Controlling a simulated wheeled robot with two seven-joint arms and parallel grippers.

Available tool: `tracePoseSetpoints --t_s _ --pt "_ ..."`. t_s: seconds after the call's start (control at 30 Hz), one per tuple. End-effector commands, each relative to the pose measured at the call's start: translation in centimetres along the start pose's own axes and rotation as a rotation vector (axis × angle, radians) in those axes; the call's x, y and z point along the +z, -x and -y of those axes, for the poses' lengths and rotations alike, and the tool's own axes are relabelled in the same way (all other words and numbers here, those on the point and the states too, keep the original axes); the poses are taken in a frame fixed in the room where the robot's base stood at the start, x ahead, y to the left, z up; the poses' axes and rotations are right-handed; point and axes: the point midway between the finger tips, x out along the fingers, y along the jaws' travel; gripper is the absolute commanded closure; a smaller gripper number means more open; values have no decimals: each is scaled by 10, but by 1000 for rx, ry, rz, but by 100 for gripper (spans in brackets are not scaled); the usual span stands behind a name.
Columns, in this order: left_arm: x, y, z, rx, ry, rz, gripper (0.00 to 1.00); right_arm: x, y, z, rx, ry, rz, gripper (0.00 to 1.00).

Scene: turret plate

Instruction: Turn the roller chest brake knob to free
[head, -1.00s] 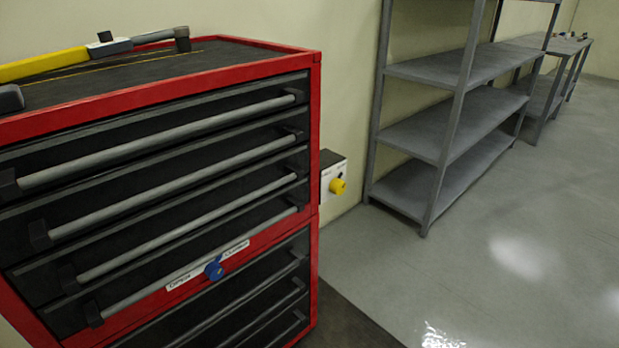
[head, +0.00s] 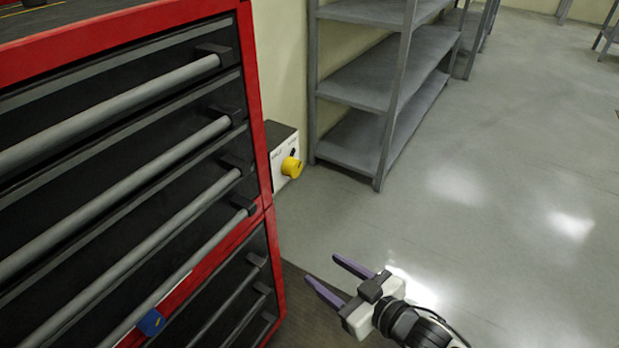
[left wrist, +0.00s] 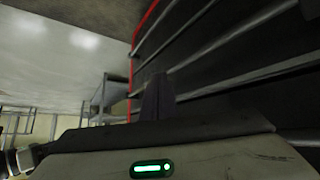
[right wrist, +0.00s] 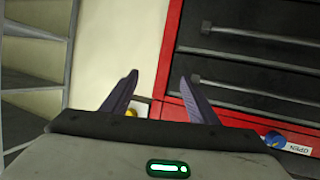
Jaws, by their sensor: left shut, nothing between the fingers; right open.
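A yellow knob (head: 291,167) sits on the white face of a small box (head: 283,145) beside the red and black roller chest (head: 265,170). Small lettering above the knob is too small to read surely. My right gripper (head: 322,270) is open and empty, below and to the right of the knob, apart from it. In the right wrist view the yellow knob (right wrist: 131,112) shows low, partly hidden by the left-hand finger. My left gripper (left wrist: 155,97) is shut and empty near the chest's drawer fronts, and is out of the head view.
A blue knob (head: 151,322) is on the chest's front among long grey drawer handles (head: 110,150). It also shows in the right wrist view (right wrist: 274,139). Grey metal shelves (head: 375,75) stand behind the box. The floor to the right is clear.

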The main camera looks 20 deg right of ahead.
Motion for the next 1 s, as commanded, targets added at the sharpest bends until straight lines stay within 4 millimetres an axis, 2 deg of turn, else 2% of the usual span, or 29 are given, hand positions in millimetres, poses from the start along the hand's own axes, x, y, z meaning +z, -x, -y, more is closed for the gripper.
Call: tracePoseSetpoints --t_s 0.03,0.13,0.2,0.3,0.4,0.53,0.67,1.0 --pt "18 -14 0 4 5 3 100 -16 -22 -22 -27 67 -91 46" --pt "28 -21 -1 11 11 -1 100 -62 -40 -54 -97 156 -234 46" --pt "32 -26 -1 14 13 -9 100 -90 -44 -72 -144 210 -300 46" --pt "32 -30 -1 17 14 -20 100 -118 -43 -93 -198 269 -354 46" --pt "32 -31 -1 20 15 -24 100 -136 -39 -105 -233 300 -377 46" --pt "32 -30 -2 22 16 -25 100 -147 -40 -110 -250 314 -387 46" --pt "34 -28 -2 23 17 -21 100 -153 -51 -106 -252 312 -390 46" --pt "35 -31 -2 23 19 -25 100 -172 -104 -88 -250 312 -390 46"
